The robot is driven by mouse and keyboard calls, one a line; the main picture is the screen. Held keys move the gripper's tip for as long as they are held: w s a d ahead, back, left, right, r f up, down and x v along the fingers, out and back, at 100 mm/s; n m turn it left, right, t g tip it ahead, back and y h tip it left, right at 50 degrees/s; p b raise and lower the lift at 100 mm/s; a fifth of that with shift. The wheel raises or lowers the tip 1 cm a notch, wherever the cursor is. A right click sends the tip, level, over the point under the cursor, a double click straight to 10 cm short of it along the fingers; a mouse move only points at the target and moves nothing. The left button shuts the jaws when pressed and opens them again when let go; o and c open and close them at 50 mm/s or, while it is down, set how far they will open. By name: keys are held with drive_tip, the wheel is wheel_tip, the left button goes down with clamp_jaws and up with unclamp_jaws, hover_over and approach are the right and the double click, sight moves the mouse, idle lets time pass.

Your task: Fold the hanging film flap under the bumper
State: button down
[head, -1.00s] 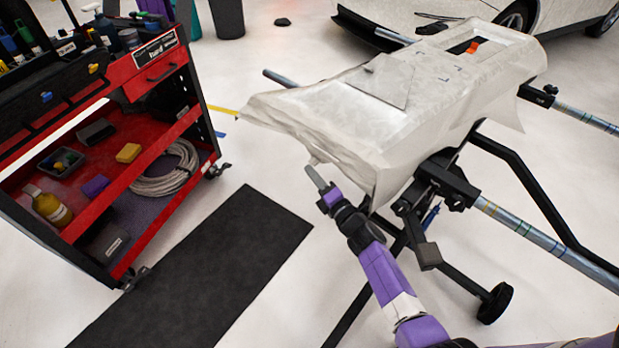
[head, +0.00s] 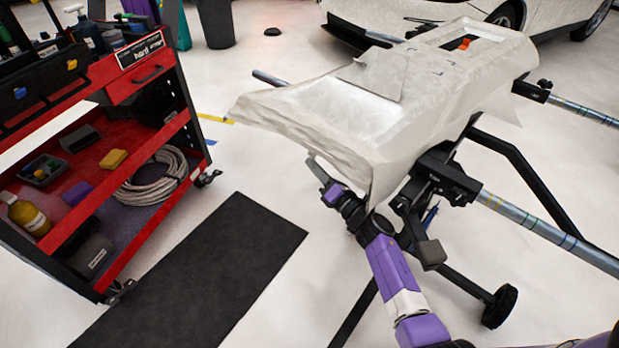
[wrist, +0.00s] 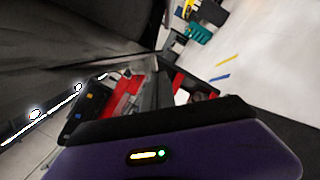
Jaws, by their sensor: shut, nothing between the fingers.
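The bumper, covered in pale whitish film (head: 370,125), rests on a dark stand in the head view. Loose film hangs along its near and left edges; the hanging flap (head: 385,170) drops at the near corner. My gripper (head: 314,163) is at the bumper's lower near edge, below the film's rim, with its fingers pointing up and left. It is shut and holds nothing. I cannot tell whether it touches the film. In the wrist view a dark surface fills the upper left, and the fingertips are hard to make out.
A red tool cart (head: 165,135) stands at the left with bottles and a coiled hose. A black mat (head: 200,270) lies on the floor before it. The stand's black and metal bars (head: 530,220) reach out at the right. A white car (head: 400,20) is behind.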

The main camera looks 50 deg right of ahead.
drive_tip(key=shift+d+r, duration=0.3)
drive_tip(key=shift+d, duration=0.4)
drive_tip(key=shift+d+r, duration=0.3)
drive_tip(key=shift+d, duration=0.4)
